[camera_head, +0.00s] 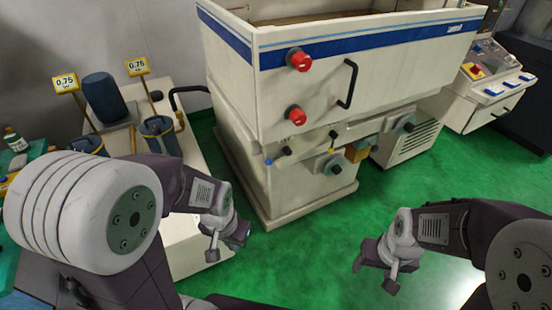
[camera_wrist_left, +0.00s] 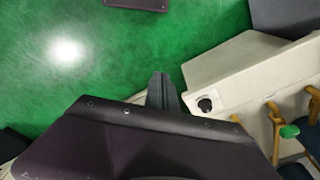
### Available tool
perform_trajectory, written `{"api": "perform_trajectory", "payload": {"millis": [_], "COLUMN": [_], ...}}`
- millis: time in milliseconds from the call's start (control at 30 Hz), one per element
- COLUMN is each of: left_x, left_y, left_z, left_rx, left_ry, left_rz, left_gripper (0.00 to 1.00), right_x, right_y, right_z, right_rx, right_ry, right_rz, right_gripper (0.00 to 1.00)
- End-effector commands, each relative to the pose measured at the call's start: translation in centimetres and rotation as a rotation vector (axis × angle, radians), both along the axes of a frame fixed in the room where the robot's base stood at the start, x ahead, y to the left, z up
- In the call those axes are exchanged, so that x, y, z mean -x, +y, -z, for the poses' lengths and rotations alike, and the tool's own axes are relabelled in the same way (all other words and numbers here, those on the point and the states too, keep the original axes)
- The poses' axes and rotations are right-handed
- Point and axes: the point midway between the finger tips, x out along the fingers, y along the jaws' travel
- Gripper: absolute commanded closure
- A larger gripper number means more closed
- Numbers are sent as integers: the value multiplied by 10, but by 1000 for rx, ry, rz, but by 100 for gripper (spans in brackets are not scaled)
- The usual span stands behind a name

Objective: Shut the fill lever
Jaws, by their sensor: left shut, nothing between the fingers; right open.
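The cream machine tank (camera_head: 380,70) with a blue stripe stands at the upper middle of the head view. Its front carries an upper red knob (camera_head: 299,60), a lower red knob (camera_head: 295,115) and a black handle (camera_head: 347,84). I cannot tell which fitting is the fill lever. My left gripper (camera_head: 212,255) is shut and empty, low in front of the tank and apart from it. It also shows in the left wrist view (camera_wrist_left: 162,92), over the floor beside a cream cabinet. My right gripper (camera_head: 391,282) is open and empty over the green floor, at lower right.
A cream unit with dark blue canisters (camera_head: 104,98) and yellow 0.75 signs (camera_head: 66,83) stands at left, close to my left arm. A control console (camera_head: 482,85) stands at upper right. The green floor (camera_head: 315,255) between my grippers is clear.

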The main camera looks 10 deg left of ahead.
Motion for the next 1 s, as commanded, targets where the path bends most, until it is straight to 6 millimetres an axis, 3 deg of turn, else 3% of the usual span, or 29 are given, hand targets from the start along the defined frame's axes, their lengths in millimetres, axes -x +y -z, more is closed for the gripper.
{"api": "perform_trajectory", "payload": {"millis": [67,167,267,333,400,500,600,1000], "left_x": [-15,-61,-117,-161,-190,-209,-210,-207], "left_y": [7,20,21,9,-7,-24,-33,-38], "left_z": [-5,-26,-74,-118,-147,-165,-168,-163], "left_rx": [-63,-234,-463,-647,-775,-831,-817,-802], "left_ry": [-49,-142,-200,-215,-213,-211,-204,-199], "left_rz": [242,725,1286,1694,1970,2111,2147,2159], "left_gripper": [100,100,100,100,100,100,100,100], "right_x": [0,0,0,0,0,0,0,0], "right_y": [0,0,0,0,0,0,0,0], "right_z": [0,-7,-39,-73,-99,-123,-136,-138], "right_rx": [0,0,0,0,0,0,0,0], "right_ry": [0,0,0,0,-1,-1,0,0], "right_rz": [0,0,0,0,0,0,0,0], "right_gripper": [39,39,39,39,39,39,39,39]}}
